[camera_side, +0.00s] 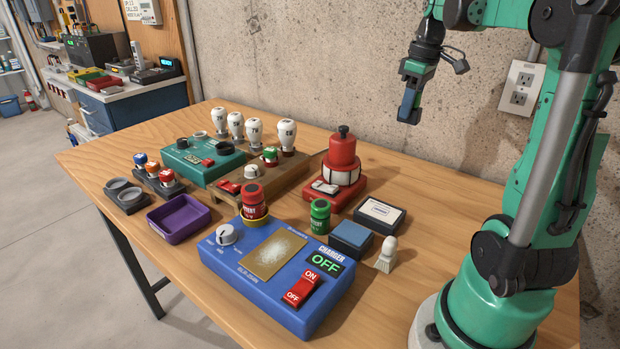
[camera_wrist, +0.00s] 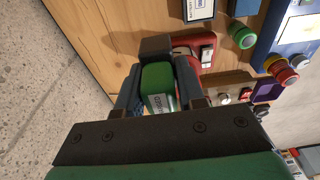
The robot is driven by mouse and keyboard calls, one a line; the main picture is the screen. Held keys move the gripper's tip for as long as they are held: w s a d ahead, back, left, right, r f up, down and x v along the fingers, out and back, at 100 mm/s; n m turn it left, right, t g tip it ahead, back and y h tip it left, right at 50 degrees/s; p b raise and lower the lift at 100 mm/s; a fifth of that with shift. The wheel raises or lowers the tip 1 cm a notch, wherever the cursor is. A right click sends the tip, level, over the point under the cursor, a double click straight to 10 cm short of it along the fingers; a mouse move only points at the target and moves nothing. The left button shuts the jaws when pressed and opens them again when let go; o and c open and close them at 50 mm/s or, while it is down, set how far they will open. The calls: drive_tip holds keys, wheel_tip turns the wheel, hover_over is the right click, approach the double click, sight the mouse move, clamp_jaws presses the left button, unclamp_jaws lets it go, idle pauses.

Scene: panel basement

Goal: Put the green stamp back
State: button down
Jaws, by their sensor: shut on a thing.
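My gripper (camera_side: 408,112) hangs in the air above the back right of the table, near the concrete wall. In the wrist view its two blue fingers (camera_wrist: 158,95) are shut on a green block with a white label, which I take to be the green stamp (camera_wrist: 156,80). A dark grey block shows at its far end. In the side view the fingers mostly hide the held thing.
The blue charger box (camera_side: 228,262) reads OFF. A purple tray (camera_side: 180,235) is empty. The back right tabletop is clear.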

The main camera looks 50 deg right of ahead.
sight(393, 200)
drive_tip(key=shift+s+d+r, duration=0.1)
drive_tip(key=shift+d+r, duration=0.2)
drive_tip(key=shift+d+f, duration=0.1)
drive_tip(key=shift+f, duration=0.25)
wheel_tip(393, 200, down, 19)
drive_tip(key=shift+r, duration=0.1)
drive_tip(key=c, duration=0.5)
unclamp_jaws()
drive_tip(key=shift+c, duration=0.2)
